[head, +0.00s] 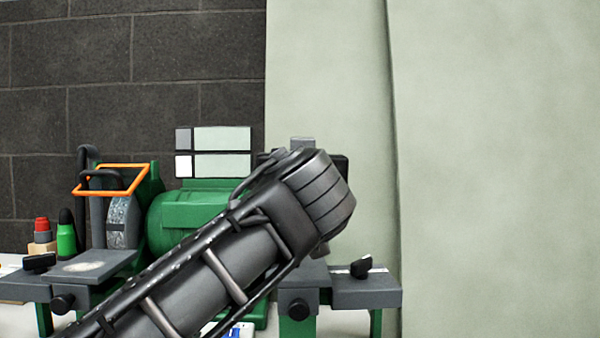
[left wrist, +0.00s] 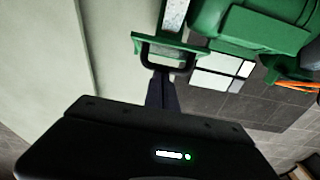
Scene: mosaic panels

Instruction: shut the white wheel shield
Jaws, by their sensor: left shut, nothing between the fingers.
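The pale speckled white wheel (left wrist: 174,14) shows at the top of the left wrist view, on a green grinder (head: 185,213). Its shield (left wrist: 142,46) has a green frame and a black loop handle (left wrist: 147,63). My left gripper (left wrist: 160,80) is shut and empty, its dark fingertips at or just beside the loop; I cannot tell if they touch. In the head view my left arm covers the white wheel, most of its shield and the gripper fingers. My right gripper is in neither view.
The other wheel (head: 117,215) stands left, with an orange-framed shield (head: 82,186). Grey rests (head: 375,290) with black knobs stand in front of the grinder. Red and green pieces (head: 66,238) stand far left. Pale plates (head: 222,140) show behind; a pale wall (head: 490,150) is right.

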